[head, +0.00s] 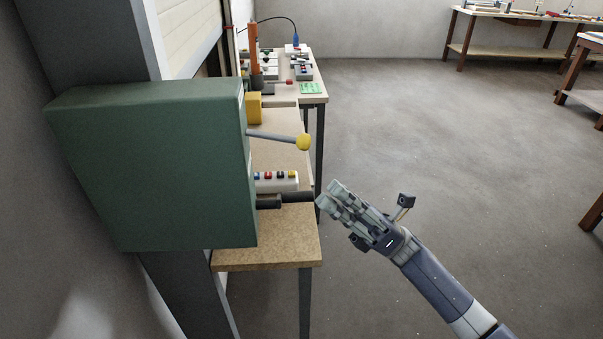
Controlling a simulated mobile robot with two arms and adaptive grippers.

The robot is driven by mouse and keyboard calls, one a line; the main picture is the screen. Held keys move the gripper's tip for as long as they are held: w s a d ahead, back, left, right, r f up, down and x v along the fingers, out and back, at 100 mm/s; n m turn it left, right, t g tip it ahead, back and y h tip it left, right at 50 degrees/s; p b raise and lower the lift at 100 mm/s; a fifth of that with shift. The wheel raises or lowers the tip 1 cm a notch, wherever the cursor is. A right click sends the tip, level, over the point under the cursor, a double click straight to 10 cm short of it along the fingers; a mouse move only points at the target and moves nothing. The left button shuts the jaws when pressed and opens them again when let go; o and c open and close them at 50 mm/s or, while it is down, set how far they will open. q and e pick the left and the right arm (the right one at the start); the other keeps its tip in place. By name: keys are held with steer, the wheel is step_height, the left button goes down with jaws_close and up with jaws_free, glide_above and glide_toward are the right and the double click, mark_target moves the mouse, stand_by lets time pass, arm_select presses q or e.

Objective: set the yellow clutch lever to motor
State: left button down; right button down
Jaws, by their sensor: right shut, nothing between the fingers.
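The clutch lever is a grey rod with a yellow ball knob (304,142). It sticks out to the right from the side of a green box (155,165) and slopes slightly down toward the knob. The lever's setting marks are not readable from here. My right gripper (325,197) is shut and empty, below and a little right of the knob, apart from it. Its fingertips are close to the end of a black handle (295,197) low on the box; I cannot tell if they touch. My left gripper is not in view.
A panel with coloured buttons (277,181) sits behind the black handle. A wooden bench (285,245) stands below, and another bench (316,90) with tools and a green board is behind. Open floor (430,150) lies to the right.

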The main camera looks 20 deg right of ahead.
mark_target(279, 137)
steer(key=p+x, duration=0.5)
steer(key=x, duration=0.5)
steer(key=shift+d+r+h, duration=0.2)
steer(key=shift+h, duration=0.2)
